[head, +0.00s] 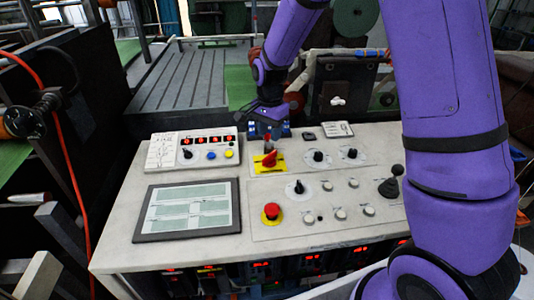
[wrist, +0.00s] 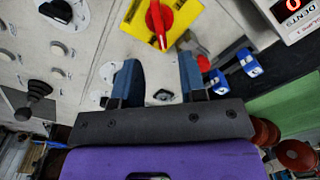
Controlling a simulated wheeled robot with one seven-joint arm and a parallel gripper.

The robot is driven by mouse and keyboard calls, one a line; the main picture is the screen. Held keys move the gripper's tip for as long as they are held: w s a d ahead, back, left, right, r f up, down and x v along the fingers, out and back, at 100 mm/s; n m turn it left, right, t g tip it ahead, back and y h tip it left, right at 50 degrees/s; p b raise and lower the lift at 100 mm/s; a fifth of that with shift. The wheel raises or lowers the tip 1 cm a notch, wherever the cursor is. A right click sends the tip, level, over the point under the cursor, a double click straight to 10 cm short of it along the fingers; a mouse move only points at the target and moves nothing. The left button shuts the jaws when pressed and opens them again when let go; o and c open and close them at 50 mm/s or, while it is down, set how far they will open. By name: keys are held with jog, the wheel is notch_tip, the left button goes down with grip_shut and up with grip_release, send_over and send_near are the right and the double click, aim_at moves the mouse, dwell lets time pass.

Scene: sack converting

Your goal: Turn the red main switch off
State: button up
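The red main switch (head: 268,160) is a red rotary handle on a yellow plate at the upper middle of the console. In the head view its handle lies slanted. In the wrist view the red handle (wrist: 158,18) and the yellow plate (wrist: 178,18) are at the top, with the handle roughly upright in the picture. My gripper (head: 268,131) is above the console, just behind the switch. In the wrist view my gripper (wrist: 160,65) has its two blue fingers wide apart with nothing between them. The handle is beyond the fingertips, apart from them.
Black knobs (head: 318,157), a red mushroom button (head: 271,211) and a black joystick (head: 391,184) are on the console (head: 110,250). A box with red digits (head: 193,148) and a flat screen (head: 187,210) are on the left. Small blue levers (wrist: 249,64) show in the wrist view.

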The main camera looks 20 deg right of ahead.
aim_at(270, 155)
notch_tip(270, 155, down, 9)
jog(key=shift+r, duration=0.15)
dwell(0.4)
grip_shut()
